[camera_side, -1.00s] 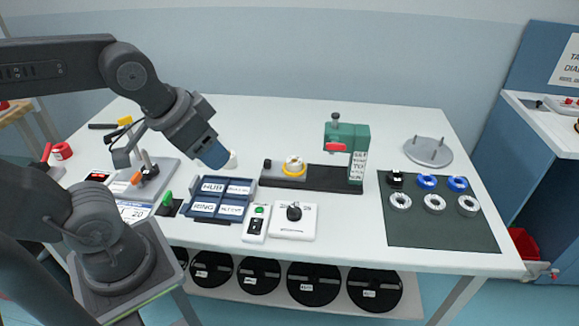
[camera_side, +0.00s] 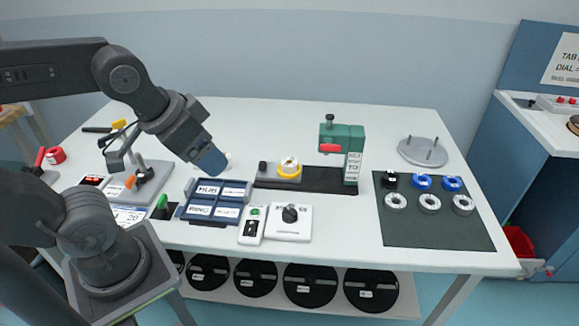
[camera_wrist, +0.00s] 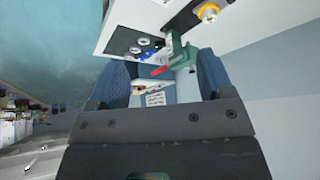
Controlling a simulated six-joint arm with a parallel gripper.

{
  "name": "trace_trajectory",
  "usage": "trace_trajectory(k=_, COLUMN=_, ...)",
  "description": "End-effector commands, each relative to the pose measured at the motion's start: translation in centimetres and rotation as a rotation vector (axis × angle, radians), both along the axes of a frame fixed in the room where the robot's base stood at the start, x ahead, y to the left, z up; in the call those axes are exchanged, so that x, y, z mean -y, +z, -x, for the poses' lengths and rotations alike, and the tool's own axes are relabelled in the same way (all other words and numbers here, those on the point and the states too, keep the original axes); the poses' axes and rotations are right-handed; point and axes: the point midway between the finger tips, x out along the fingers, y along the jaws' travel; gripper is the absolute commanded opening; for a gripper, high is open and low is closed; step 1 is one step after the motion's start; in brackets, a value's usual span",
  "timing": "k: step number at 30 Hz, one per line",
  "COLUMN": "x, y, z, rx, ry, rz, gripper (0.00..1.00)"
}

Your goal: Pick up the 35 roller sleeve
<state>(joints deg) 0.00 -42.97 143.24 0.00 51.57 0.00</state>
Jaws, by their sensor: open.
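Several ring-shaped sleeves lie on a dark mat (camera_side: 437,234) at the right of the table. Two are blue (camera_side: 421,181) (camera_side: 453,183), and a row of silver-white ones (camera_side: 396,201) (camera_side: 430,203) (camera_side: 463,204) lies in front. No size marks are readable, so I cannot tell which is the 35 roller sleeve. My gripper (camera_side: 210,161) is above the table's left half, well away from the mat, tilted down over the back of the blue labelled tray (camera_side: 181,211). In the wrist view my gripper (camera_wrist: 163,84) shows two blue fingers apart, with nothing held between them.
A green press (camera_side: 341,138) with a red handle stands between my gripper and the mat. A yellow-and-white ring (camera_side: 289,168) sits on its dark base. A grey pegged disc (camera_side: 423,152) lies behind the mat. A white dial box (camera_side: 290,224) sits in front. The back of the table is clear.

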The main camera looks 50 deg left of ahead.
Motion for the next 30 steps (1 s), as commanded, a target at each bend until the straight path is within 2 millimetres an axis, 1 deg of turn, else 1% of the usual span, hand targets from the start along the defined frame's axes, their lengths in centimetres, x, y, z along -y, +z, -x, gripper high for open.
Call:
trace_trajectory(k=9, x=-0.1, y=0.1, z=-0.2, rx=-0.003, ry=-0.007, rz=-0.005, gripper=0.80)
trace_trajectory(k=11, x=-0.2, y=0.4, z=-0.8, rx=-0.013, ry=-0.027, rz=-0.019, gripper=0.80)
trace_trajectory(k=14, x=-0.6, y=1.1, z=-2.7, rx=-0.047, ry=-0.105, rz=-0.066, gripper=0.80)
trace_trajectory(k=17, x=-1.5, y=1.8, z=-5.8, rx=-0.100, ry=-0.234, rz=-0.135, gripper=0.80)
trace_trajectory(k=19, x=-2.3, y=2.0, z=-8.4, rx=-0.140, ry=-0.340, rz=-0.183, gripper=0.80)
trace_trajectory(k=23, x=-4.0, y=1.6, z=-13.2, rx=-0.212, ry=-0.543, rz=-0.258, gripper=0.80)
trace_trajectory(k=24, x=-4.7, y=1.3, z=-14.6, rx=-0.233, ry=-0.608, rz=-0.277, gripper=0.80)
trace_trajectory(k=26, x=-5.7, y=0.6, z=-16.8, rx=-0.263, ry=-0.705, rz=-0.302, gripper=0.80)
trace_trajectory(k=27, x=-6.4, y=0.0, z=-18.3, rx=-0.282, ry=-0.771, rz=-0.315, gripper=0.80)
trace_trajectory(k=29, x=-7.5, y=-1.2, z=-20.3, rx=-0.309, ry=-0.872, rz=-0.334, gripper=0.80)
trace_trajectory(k=30, x=-8.3, y=-2.0, z=-21.7, rx=-0.326, ry=-0.938, rz=-0.343, gripper=0.80)
